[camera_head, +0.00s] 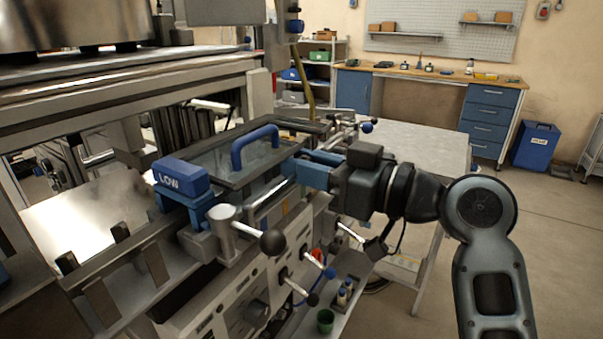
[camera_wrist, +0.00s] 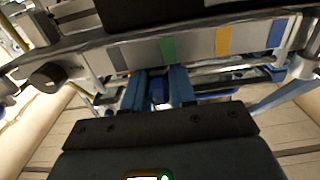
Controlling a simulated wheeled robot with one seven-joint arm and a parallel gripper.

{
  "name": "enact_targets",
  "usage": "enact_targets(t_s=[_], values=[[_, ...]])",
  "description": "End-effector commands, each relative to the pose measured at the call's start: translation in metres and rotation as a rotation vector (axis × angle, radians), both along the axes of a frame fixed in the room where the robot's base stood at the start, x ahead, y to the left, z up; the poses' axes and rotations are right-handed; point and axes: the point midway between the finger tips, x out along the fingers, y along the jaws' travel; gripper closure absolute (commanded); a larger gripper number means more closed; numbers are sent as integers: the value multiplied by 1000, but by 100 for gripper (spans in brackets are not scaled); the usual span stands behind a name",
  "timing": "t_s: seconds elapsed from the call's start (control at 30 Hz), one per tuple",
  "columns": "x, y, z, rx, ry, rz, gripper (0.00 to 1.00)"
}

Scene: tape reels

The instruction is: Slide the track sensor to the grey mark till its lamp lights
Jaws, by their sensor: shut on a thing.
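In the wrist view a metal rail carries a green mark (camera_wrist: 167,48), an orange mark (camera_wrist: 222,40) and a blue mark (camera_wrist: 277,32). A grey patch (camera_wrist: 118,58) lies left of the green mark; its edges are hard to tell from the bare metal. My gripper (camera_wrist: 158,90) is shut on the track sensor (camera_wrist: 158,87), a small dark and blue piece mostly hidden between the blue fingers, near the green mark. I cannot make out the sensor's lamp. In the head view my gripper (camera_head: 310,168) reaches the machine's front edge and hides the sensor.
A blue block marked LOW (camera_head: 181,178) and a blue handle (camera_head: 254,147) on a clear cover stand left of my gripper. A ball-ended lever (camera_head: 272,242) sticks out in front. A light table (camera_head: 425,143) stands behind on the right. Open floor lies to the right.

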Motion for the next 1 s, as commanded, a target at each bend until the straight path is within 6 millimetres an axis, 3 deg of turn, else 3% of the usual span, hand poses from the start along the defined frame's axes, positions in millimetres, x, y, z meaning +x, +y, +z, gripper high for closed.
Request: enact_targets(t_s=[0.07, 0.1, 0.27, 0.57, 1.0], values=[[0, 0, 0, 0, 1, 0, 100], [0, 0, 0, 0, 1, 0, 74], [0, 0, 0, -1, 1, 0, 58], [-2, -3, -1, 0, 0, -1, 57], [-38, -54, -2, 1, 1, -3, 57]])
